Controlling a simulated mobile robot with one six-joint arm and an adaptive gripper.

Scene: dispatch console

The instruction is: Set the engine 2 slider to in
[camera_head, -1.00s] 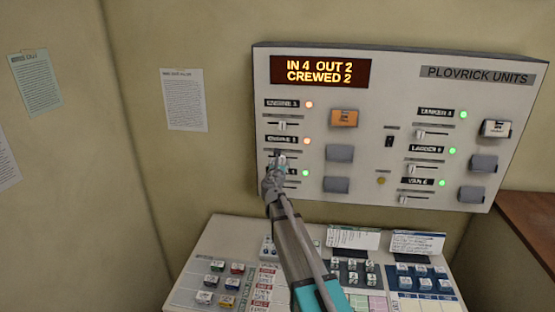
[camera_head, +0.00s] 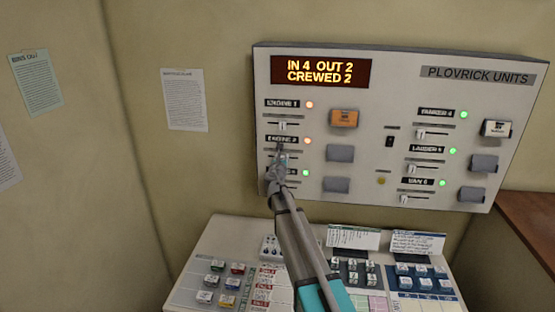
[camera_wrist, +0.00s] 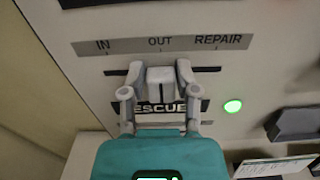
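The engine 2 slider knob (camera_wrist: 160,84) is a pale block in a dark slot, under the OUT mark of a grey scale reading IN, OUT, REPAIR from left to right. My gripper (camera_wrist: 160,78) has one finger on each side of the knob, close against it, and appears shut on it. In the head view my gripper (camera_head: 280,158) is at the panel just below the ENGINE 2 label (camera_head: 282,139) and hides the knob. The engine 2 light (camera_head: 308,140) is orange-red. The display (camera_head: 320,71) reads IN 4, OUT 2, CREWED 2.
The RESCUE label (camera_wrist: 190,106) is just below, partly covered by my fingers, with a green light (camera_wrist: 232,106) at its right. The engine 1 slider (camera_head: 282,126) is close above. A sloped desk (camera_head: 235,245) with several buttons and cards lies below the panel.

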